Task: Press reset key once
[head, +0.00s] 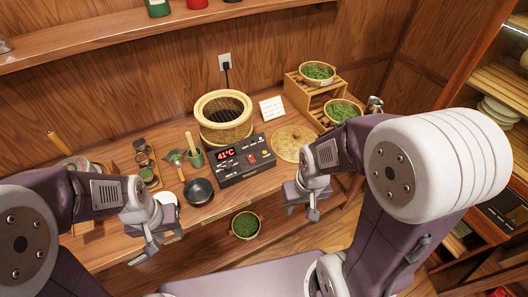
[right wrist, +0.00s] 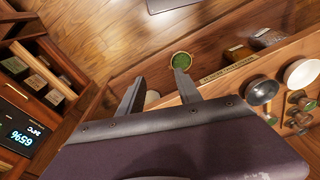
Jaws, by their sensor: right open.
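A black control box (head: 243,159) with a red display reading 41°C stands on the wooden counter, in front of a woven steamer. The key labels are too small to read, so I cannot tell which is the reset key. My right gripper (head: 302,213) is open and empty, right of and nearer than the box, by the counter's front edge. In the right wrist view its two fingers (right wrist: 156,90) stand apart with nothing between them. My left gripper (head: 161,246) looks open and empty in front of the counter, left of the box.
The woven steamer (head: 225,118) stands behind the box and a round woven mat (head: 294,143) lies to its right. A basket of leaves (head: 245,225) sits below the counter.

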